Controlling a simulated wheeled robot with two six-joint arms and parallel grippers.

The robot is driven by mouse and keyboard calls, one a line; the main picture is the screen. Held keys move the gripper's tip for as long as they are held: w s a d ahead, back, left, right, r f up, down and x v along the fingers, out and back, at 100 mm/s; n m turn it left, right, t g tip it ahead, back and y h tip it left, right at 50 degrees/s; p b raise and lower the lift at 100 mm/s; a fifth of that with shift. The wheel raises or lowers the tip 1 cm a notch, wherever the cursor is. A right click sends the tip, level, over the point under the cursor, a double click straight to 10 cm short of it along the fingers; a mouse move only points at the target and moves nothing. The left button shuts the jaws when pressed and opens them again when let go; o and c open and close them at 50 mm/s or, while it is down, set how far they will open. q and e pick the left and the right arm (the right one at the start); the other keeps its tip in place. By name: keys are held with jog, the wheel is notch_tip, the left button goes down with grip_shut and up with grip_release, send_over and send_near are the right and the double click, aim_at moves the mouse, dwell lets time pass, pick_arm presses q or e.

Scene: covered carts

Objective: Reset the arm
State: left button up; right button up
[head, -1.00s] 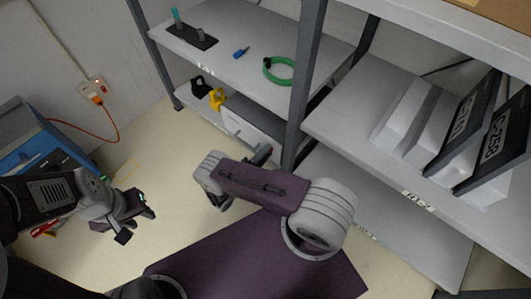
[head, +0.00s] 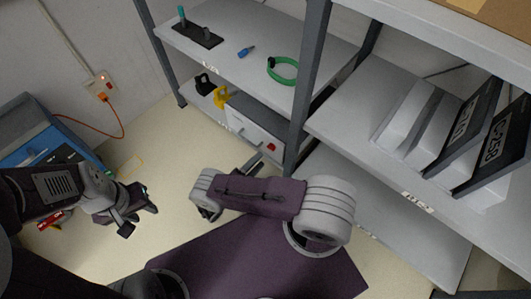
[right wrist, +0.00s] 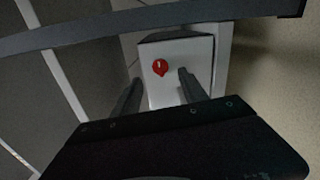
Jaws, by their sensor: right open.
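My right arm's purple upper link (head: 262,195) crosses the middle of the head view and folds back at its left end. My right gripper (head: 254,163) shows only in part behind it, near the lower shelf's front edge. In the right wrist view its two fingers (right wrist: 160,92) stand apart with nothing between them.
A grey post (head: 306,85) stands close to my right arm. The upper left shelf (head: 220,32) holds a green ring (head: 282,70) and a blue tool (head: 246,52). White boxes and dark plates stand on the right shelf (head: 350,115). A blue case (head: 45,140) is at the left.

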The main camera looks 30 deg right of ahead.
jog(key=v, duration=0.2)
jog(key=shift+s+a, duration=0.1)
jog(key=shift+a, duration=0.15)
jog(key=s+r+m+g+y+p, duration=0.35)
jog(key=r+y, duration=0.45)
jog(key=r, duration=0.7)
jog(key=s+r+m+g+y+p, duration=0.25)
jog(key=s+r+y+p, duration=0.2)
jog(key=r+y, duration=0.7)
notch_tip(320, 180, up, 41)
jog(key=h+p, duration=0.2)
jog(key=p, duration=3.5)
jog(key=shift+s+d+h, duration=0.35)
jog(key=shift+s+d, duration=0.05)
jog(key=shift+d, duration=0.05)
